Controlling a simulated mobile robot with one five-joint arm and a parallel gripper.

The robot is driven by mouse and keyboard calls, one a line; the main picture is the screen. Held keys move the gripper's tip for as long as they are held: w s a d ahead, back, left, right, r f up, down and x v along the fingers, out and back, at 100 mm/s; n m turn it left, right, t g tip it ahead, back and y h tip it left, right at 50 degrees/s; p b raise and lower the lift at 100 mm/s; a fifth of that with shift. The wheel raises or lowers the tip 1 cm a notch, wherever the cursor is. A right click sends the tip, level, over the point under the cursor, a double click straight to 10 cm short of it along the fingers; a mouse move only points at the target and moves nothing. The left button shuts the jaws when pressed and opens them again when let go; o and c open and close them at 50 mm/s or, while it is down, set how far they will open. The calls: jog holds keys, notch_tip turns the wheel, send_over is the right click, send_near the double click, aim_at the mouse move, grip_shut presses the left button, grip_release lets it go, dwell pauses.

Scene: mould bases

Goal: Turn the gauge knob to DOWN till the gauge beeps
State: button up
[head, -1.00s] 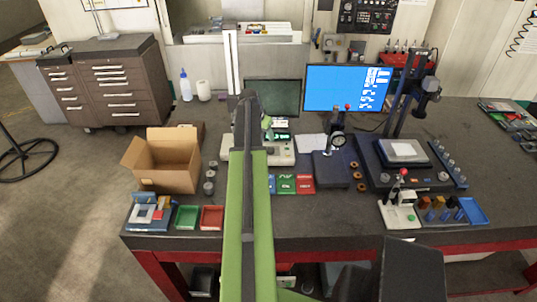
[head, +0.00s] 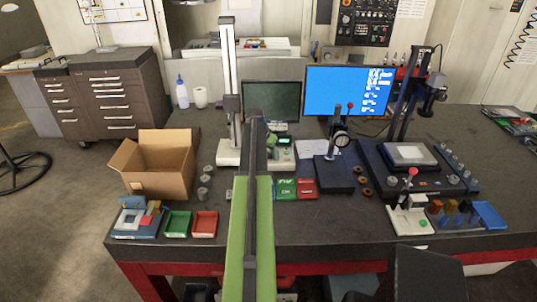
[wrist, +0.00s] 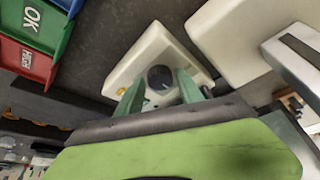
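The gauge is a tall height gauge with a pale column (head: 229,75) on a pale foot, left of the dark monitor. Its white control box (head: 281,160), with a small green-lit display (head: 284,139), stands beside it, partly hidden by my arm. In the wrist view, the round dark knob (wrist: 161,78) sits on the white box face (wrist: 146,66). My gripper (wrist: 158,86) has its two green fingers apart, one on each side of the knob. I cannot tell whether they touch it. The DOWN marking is not readable.
Green OK and red bins (head: 286,188) stand just in front of the control box. A dial-gauge stand (head: 335,172) is to the right. An open cardboard box (head: 158,168) and small metal cylinders are to the left. The bench front (head: 330,225) is mostly clear.

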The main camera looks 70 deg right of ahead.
grip_shut()
